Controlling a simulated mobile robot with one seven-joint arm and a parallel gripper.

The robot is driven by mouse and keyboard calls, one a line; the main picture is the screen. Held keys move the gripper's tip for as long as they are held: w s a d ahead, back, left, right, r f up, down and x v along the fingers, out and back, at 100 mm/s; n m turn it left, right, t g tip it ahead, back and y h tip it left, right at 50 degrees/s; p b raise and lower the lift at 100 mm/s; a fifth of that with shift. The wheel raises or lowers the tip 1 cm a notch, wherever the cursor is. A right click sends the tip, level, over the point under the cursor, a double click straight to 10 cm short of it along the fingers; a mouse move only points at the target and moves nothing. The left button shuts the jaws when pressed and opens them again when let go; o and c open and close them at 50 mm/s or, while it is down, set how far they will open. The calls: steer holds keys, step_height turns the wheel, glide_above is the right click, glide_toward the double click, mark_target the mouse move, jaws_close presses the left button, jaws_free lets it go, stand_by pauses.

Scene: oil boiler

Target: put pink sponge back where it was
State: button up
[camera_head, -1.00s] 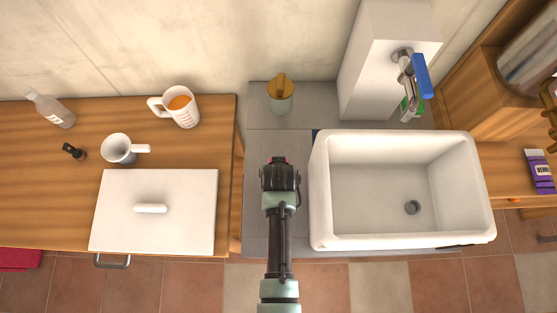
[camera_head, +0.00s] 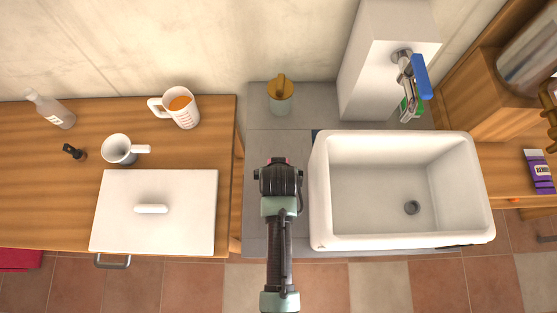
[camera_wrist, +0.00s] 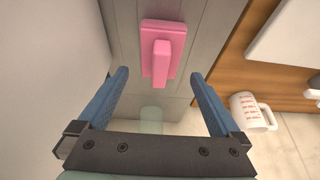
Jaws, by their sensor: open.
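The pink sponge (camera_wrist: 161,50) lies on the grey counter strip beside the sink, in the upper middle of the wrist view. It has a flat base with a raised block on it. In the head view only a small pink edge (camera_head: 287,161) shows past my gripper, which hides the rest. My gripper (camera_wrist: 158,78) is open and empty. Its blue fingers are spread wide, with the sponge between and beyond their tips in the picture; I see no contact. In the head view my gripper (camera_head: 279,170) is over the counter strip, left of the sink.
The white sink (camera_head: 317,200) is close on the right. A jar with a yellow lid (camera_head: 281,103) stands behind on the counter. A wooden counter (camera_head: 50,190) on the left bears a white lidded box (camera_head: 150,235), a mug (camera_head: 118,149) and a measuring cup (camera_head: 183,107).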

steer(key=v, duration=0.8)
steer(key=w+r+t, duration=0.4)
steer(key=w+r, duration=0.1)
steer(key=r, duration=0.6)
steer(key=w+r+t, duration=0.3)
steer(key=w+r, duration=0.3)
steer(key=r, duration=0.6)
steer(key=w+r+t, duration=0.4)
steer(key=w+r, duration=0.1)
steer(key=r, duration=0.6)
steer(key=s+r+t, duration=0.4)
steer(key=r, duration=0.7)
steer(key=s+r+t, duration=0.4)
steer(key=r, duration=0.8)
steer(key=s+r+t, duration=0.3)
steer(key=s+r, duration=0.2)
steer(key=r, duration=0.6)
steer(key=shift+r+t, duration=0.3)
steer(key=shift+t, duration=0.1)
steer(key=shift+d, duration=0.1)
step_height(320, 180, down, 5)
steer(key=b, duration=0.5)
